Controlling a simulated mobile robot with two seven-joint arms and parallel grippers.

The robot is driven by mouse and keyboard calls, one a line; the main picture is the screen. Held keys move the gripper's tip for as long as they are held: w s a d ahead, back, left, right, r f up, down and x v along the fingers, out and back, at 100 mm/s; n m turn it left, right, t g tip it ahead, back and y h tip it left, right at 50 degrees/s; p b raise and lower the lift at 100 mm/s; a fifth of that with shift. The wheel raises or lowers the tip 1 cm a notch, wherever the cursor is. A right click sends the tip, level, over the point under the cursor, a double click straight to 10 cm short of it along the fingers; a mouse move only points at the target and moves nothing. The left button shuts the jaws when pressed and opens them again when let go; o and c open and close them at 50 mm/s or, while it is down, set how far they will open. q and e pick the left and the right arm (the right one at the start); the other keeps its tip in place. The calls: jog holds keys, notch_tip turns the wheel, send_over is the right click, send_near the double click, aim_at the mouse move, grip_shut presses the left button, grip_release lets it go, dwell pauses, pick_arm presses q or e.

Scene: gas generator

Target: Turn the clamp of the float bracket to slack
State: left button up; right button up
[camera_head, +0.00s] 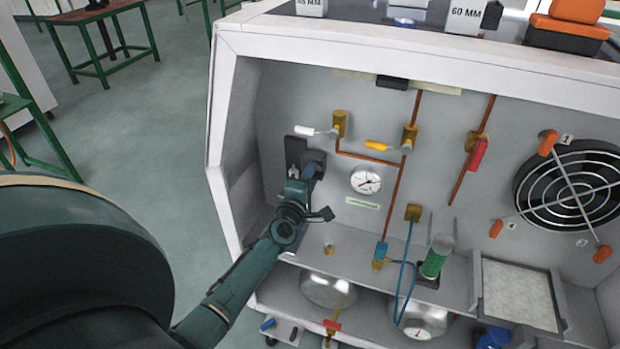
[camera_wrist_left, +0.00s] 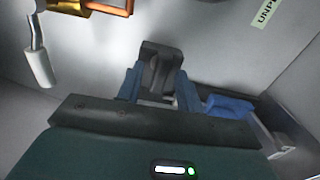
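The float bracket (camera_head: 297,147) is a dark block on the cabinet's back wall, at the left. My left gripper (camera_head: 308,170) is in front of it, and my wrist and fingers hide part of it. In the left wrist view, a dark grey piece that looks like the clamp (camera_wrist_left: 162,62) stands between the two blue fingers of my left gripper (camera_wrist_left: 160,88). The fingers flank it closely on both sides; I cannot tell whether they press on it. A blue rounded part (camera_wrist_left: 230,104) lies to the right of the fingers. My right gripper is in neither view.
To the right are a white-handled valve (camera_head: 306,131), a yellow-handled valve (camera_head: 378,146), copper pipes and a gauge (camera_head: 366,180). The cabinet's left side wall (camera_head: 226,130) is close to my left arm. A green cylinder (camera_head: 435,258) stands further right on the shelf.

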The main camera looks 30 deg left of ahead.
pick_arm(q)
jog(key=v, duration=1.3)
jog(key=shift+p, duration=0.3)
jog(key=shift+r, duration=0.15)
